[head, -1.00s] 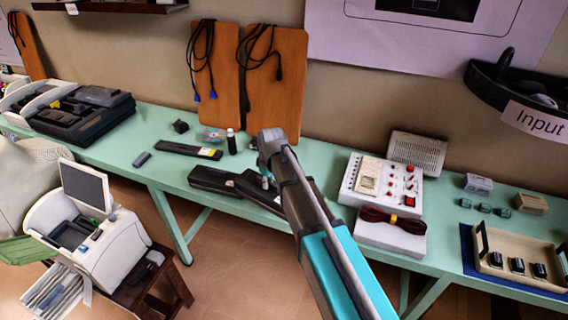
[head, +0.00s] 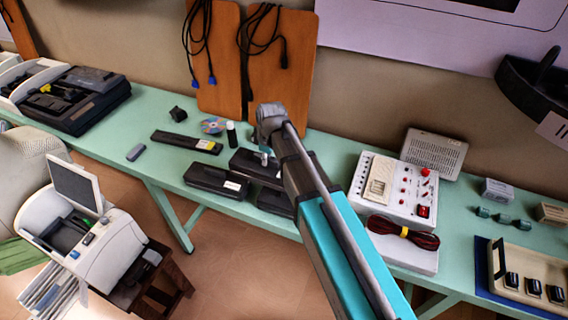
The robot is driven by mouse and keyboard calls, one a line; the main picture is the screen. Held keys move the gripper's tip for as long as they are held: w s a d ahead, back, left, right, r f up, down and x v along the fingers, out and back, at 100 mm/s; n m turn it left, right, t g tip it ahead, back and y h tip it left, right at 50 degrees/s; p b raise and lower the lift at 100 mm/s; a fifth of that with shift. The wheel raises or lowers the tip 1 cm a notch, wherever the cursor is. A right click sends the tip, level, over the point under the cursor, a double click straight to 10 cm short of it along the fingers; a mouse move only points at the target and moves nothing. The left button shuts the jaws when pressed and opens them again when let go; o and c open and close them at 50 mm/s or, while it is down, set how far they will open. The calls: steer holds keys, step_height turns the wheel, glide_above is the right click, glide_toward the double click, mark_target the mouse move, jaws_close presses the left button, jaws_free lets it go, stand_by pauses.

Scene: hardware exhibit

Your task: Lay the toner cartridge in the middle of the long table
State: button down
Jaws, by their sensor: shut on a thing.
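A long black block (head: 246,163), which looks like the toner cartridge, is at my gripper (head: 264,158) in the head view. My gripper points down and is shut on it, with my arm hiding much of the grip and the block's right part. The block appears raised above the long green table (head: 140,170), overlapping a dark case (head: 275,201) in the picture. Its exact height cannot be told. The table runs along the wall across the view.
A black case with a white label (head: 215,181) lies left of the block. A flat black bar with a yellow label (head: 186,142), a dark bottle (head: 231,134) and a disc (head: 213,126) are behind. A white control box (head: 385,190) with a red-black cable (head: 402,232) stands right.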

steer(key=shift+w+d+r, duration=0.1)
steer(key=shift+w, duration=0.2)
steer(key=shift+w+d, duration=0.1)
steer(key=shift+w, duration=0.25)
steer(key=w+d+f+b, duration=0.2)
steer(key=w+f+b, duration=0.7)
steer(key=w, duration=0.3)
steer(key=shift+d, duration=0.25)
steer(key=shift+w, duration=0.1)
